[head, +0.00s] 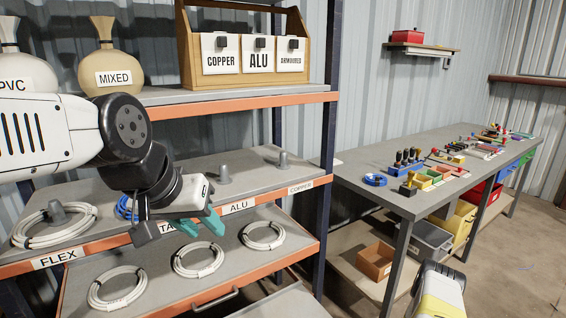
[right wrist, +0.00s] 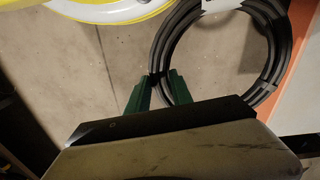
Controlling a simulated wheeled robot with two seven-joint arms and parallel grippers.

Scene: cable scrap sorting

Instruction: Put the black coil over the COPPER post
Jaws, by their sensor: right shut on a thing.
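The black coil (right wrist: 163,50) shows in the right wrist view as a thick ring with a pale label at its top. My right gripper (right wrist: 159,90) is shut on its near left side with green fingers. The coil is not seen in the head view. The COPPER post (head: 283,159) is a short grey peg at the right end of the middle shelf, bare, behind its COPPER label (head: 300,187). My left gripper (head: 197,226) has teal fingers, apart and empty, in front of the middle shelf.
The bare ALU post (head: 224,174) stands left of the COPPER post. White coils (head: 55,226) ring the FLEX post, and a blue coil (head: 126,208) is partly hidden by my left arm. Several white coils (head: 198,260) lie on the lower shelf. A workbench (head: 400,175) stands right.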

